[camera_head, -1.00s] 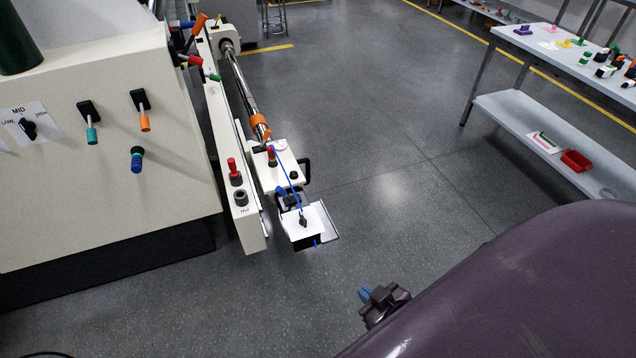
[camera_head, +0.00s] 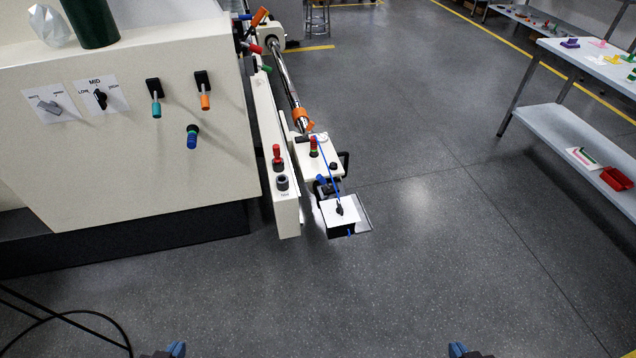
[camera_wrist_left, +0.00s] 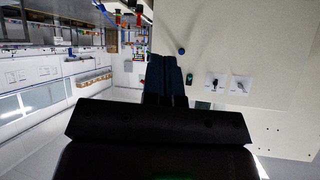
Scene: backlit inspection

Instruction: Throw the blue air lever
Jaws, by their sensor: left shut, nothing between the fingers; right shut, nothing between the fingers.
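A blue lever (camera_head: 192,138) with a dark top sticks out of the cream machine panel (camera_head: 110,175), below a teal lever (camera_head: 156,97) and an orange lever (camera_head: 204,90). A blue round end on the panel shows in the left wrist view (camera_wrist_left: 181,51), where the picture is upside down. My left gripper (camera_head: 176,349) is at the bottom edge, well apart from the panel; its shut, empty fingers (camera_wrist_left: 168,77) show in the left wrist view. My right gripper (camera_head: 458,349) is at the bottom edge, right of centre, shut, far from the levers.
Two rotary switches (camera_head: 50,106) (camera_head: 100,98) sit left of the levers. A rail (camera_head: 276,160) and a white box with a blue hose (camera_head: 340,212) stand right of the panel. Black cables (camera_head: 75,315) lie lower left. A shelved table (camera_head: 570,135) stands right; the middle floor is clear.

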